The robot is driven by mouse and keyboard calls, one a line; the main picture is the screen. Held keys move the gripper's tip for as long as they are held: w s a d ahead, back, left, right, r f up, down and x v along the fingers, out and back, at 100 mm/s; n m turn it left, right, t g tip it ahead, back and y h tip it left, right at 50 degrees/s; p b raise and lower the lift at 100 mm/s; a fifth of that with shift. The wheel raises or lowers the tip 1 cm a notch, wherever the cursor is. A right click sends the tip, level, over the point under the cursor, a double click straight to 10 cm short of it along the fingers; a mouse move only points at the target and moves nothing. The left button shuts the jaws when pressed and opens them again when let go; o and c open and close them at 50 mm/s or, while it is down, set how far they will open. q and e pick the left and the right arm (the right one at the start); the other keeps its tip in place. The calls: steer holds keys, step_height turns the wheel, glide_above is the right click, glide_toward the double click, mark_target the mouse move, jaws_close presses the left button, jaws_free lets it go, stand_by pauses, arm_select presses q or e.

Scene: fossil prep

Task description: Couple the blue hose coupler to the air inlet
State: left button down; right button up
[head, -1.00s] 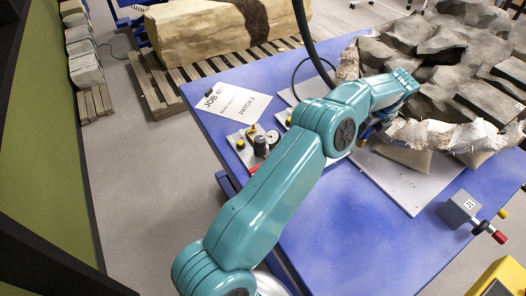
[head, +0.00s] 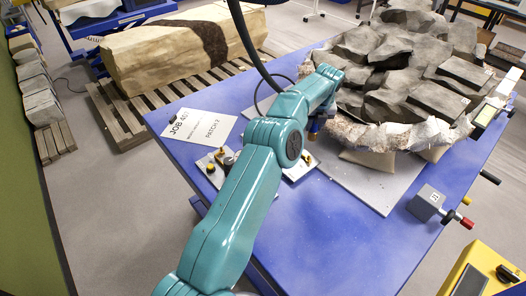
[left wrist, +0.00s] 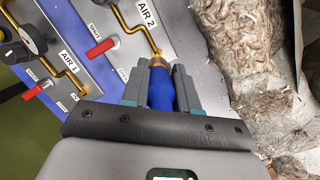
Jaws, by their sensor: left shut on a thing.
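My left gripper (left wrist: 160,78) is shut on the blue hose coupler (left wrist: 161,92), one grey finger on each side. The brass end (left wrist: 157,62) above the coupler lines up with the bent brass pipe (left wrist: 137,24) at the AIR 2 label and seems to meet it. I cannot tell whether they are locked together. In the head view my left gripper (head: 314,129) is small and partly hidden by my arm, beside the fittings panel (head: 299,168). My right gripper is not in view.
The AIR 1 pipe (left wrist: 72,78) and red valve handles (left wrist: 102,47) sit close by on the panel. A fossil block (head: 400,75) in a rough jacket (head: 385,137) stands close to the gripper. A paper sign (head: 200,130) lies on the blue table (head: 335,232).

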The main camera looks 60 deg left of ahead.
arm_select(q)
steer(key=shift+w+n, duration=0.2)
steer(key=shift+n, duration=0.1)
steer(key=shift+s+d+f+n, duration=0.2)
steer(key=shift+f+n, duration=0.2)
steer(key=shift+f, duration=0.2)
steer(key=s+d+f+n+g+b, duration=0.1)
steer(key=s+n+b, duration=0.3)
steer(key=s+b, duration=0.6)
steer(key=s+d, duration=0.1)
steer(key=s, duration=1)
steer(key=shift+s+f+n, duration=0.3)
steer(key=shift+s+f, duration=0.05)
steer(key=shift+s, duration=0.1)
